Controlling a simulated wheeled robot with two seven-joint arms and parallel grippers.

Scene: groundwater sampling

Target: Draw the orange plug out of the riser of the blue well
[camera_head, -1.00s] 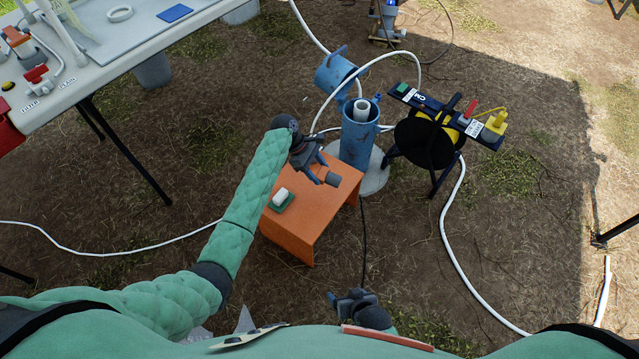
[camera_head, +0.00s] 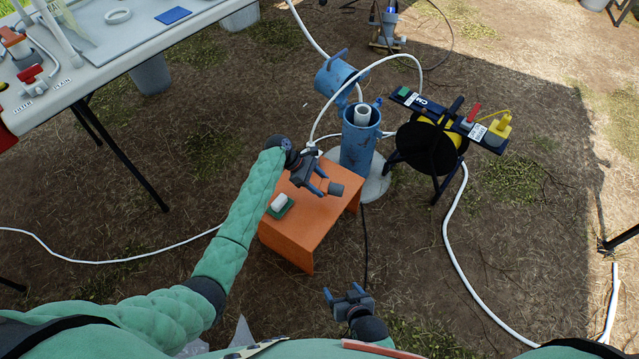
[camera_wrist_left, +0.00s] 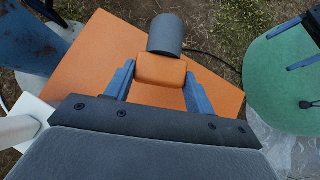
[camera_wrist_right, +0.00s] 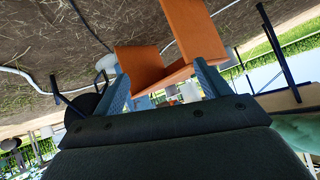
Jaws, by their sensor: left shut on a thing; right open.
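The plug, an orange block (camera_wrist_left: 161,70) with a grey cylindrical end (camera_wrist_left: 166,34), sits between the fingers of my left gripper (camera_wrist_left: 158,84) in the left wrist view. In the head view my left gripper (camera_head: 318,182) is shut on it, over the orange stool, left of and nearer than the blue well (camera_head: 357,146); the plug's grey end (camera_head: 336,188) points right. The well's white riser (camera_head: 362,116) stands inside the blue casing, its top uncovered and clear of the plug. My right gripper (camera_head: 343,293) is open and empty, low near my body.
The orange stool (camera_head: 318,225) carries a green dish (camera_head: 282,208) with a white block (camera_head: 279,201). The blue well lid (camera_head: 334,74) is swung open behind. A cable reel (camera_head: 428,140) stands right of the well. A white table (camera_head: 115,50) is upper left; white hoses cross the ground.

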